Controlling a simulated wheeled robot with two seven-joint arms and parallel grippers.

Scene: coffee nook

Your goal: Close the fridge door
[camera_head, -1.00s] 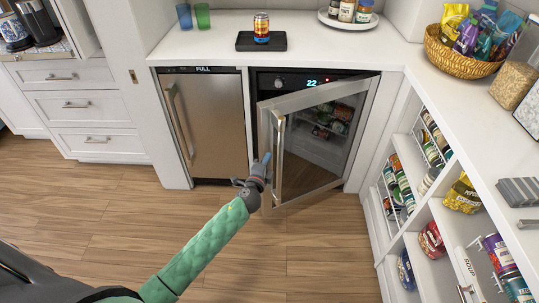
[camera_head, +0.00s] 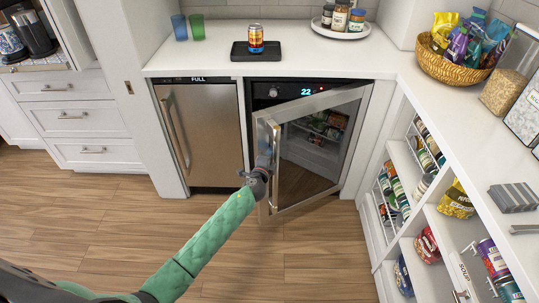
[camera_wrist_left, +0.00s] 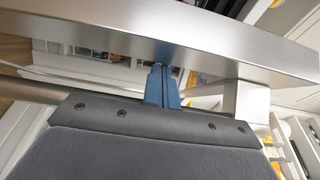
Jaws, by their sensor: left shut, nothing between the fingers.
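The fridge door (camera_head: 312,102) has a glass pane in a steel frame and stands partly open, swung out on its right side. Its vertical steel handle (camera_head: 275,165) is near the free left edge. My left gripper (camera_head: 263,155) is at that edge, beside the handle, with its fingers shut and empty. In the left wrist view the blue fingers (camera_wrist_left: 163,86) are together, close to the steel door frame (camera_wrist_left: 150,38). I cannot tell whether they touch it. Behind the door, shelves with items show dimly. My right gripper is not in view.
A closed steel appliance (camera_head: 205,130) stands left of the fridge. A can (camera_head: 255,38) on a black tray (camera_head: 240,54) sits on the counter above. Open pantry shelves (camera_head: 405,215) stand to the right. The wooden floor (camera_head: 320,250) before the door is clear.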

